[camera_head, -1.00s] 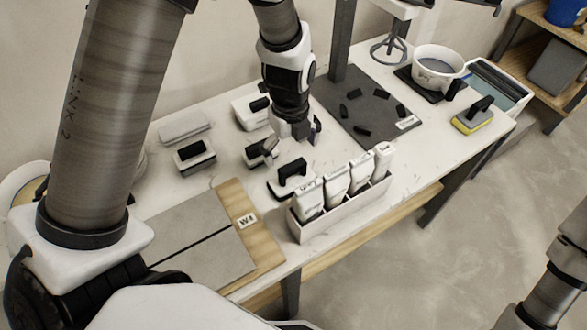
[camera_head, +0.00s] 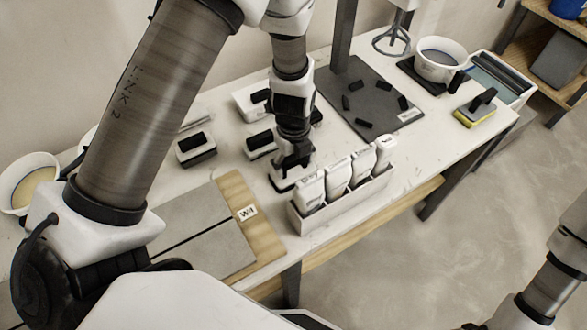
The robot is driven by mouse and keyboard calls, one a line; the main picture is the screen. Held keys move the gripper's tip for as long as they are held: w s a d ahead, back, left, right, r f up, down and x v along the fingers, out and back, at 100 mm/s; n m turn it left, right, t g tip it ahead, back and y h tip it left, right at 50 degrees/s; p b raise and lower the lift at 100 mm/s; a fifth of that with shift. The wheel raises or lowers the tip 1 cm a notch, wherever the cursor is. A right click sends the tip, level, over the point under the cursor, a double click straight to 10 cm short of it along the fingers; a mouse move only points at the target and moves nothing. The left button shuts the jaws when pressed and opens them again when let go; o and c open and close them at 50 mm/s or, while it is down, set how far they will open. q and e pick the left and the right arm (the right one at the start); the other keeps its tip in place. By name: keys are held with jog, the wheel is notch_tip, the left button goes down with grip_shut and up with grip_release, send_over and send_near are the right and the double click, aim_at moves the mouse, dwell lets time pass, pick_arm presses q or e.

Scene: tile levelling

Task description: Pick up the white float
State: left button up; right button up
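A float with a white body (camera_head: 275,182) and a black handle lies on the table, just left of the box of white bottles. My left gripper (camera_head: 290,166) points down directly over this float, at its handle, and covers most of it. Whether the fingers are closed on the handle cannot be told. Similar black-handled blocks stand behind it: one at the left (camera_head: 196,149), one in the middle (camera_head: 260,144) and a larger white one (camera_head: 248,104) at the back, partly behind my arm. My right gripper is out of view; only part of the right arm shows at lower right.
The box (camera_head: 345,204) of several white bottles stands close right of the gripper. A wooden board (camera_head: 262,238) with grey tiles lies in front. A dark mat (camera_head: 352,82) with small black pieces, a white bucket (camera_head: 440,62) and a yellow-based sponge float (camera_head: 475,112) are farther right.

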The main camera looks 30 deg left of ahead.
pick_arm(q)
jog(key=shift+c, duration=1.4)
